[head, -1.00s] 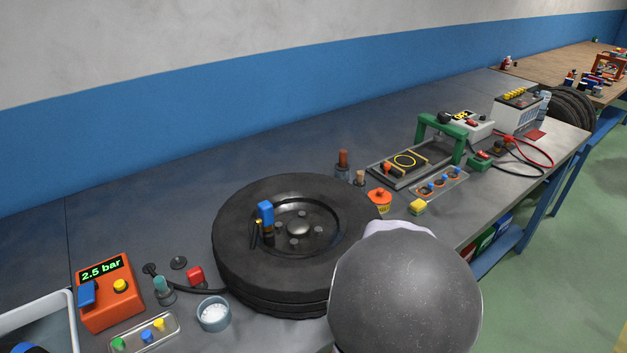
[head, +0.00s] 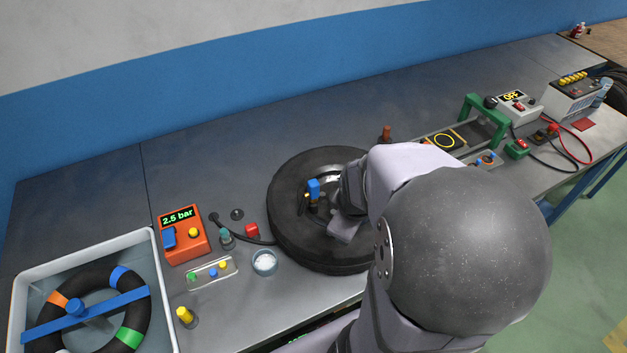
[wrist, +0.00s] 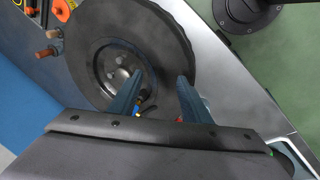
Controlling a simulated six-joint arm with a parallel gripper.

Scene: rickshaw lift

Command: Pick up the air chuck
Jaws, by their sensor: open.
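The wheel (head: 292,232) with its black tyre lies flat on the bench. A small upright piece with a blue top and a yellow part (head: 313,190), which looks like the air chuck, stands at the left of the hub. In the wrist view, my gripper (wrist: 160,80) is open, its two fingers over the wheel. A bit of yellow and blue (wrist: 138,108) shows beside the left finger, which partly hides it. I cannot tell whether they touch. In the head view, my arm covers the wheel's right side and the fingertips are not clear.
Left of the wheel are an orange gauge box (head: 184,236) reading 2.5 bar, a small red block (head: 252,230), a bowl of white bits (head: 265,262) and a clear tray (head: 212,273). A white bin (head: 160,290) stands front left.

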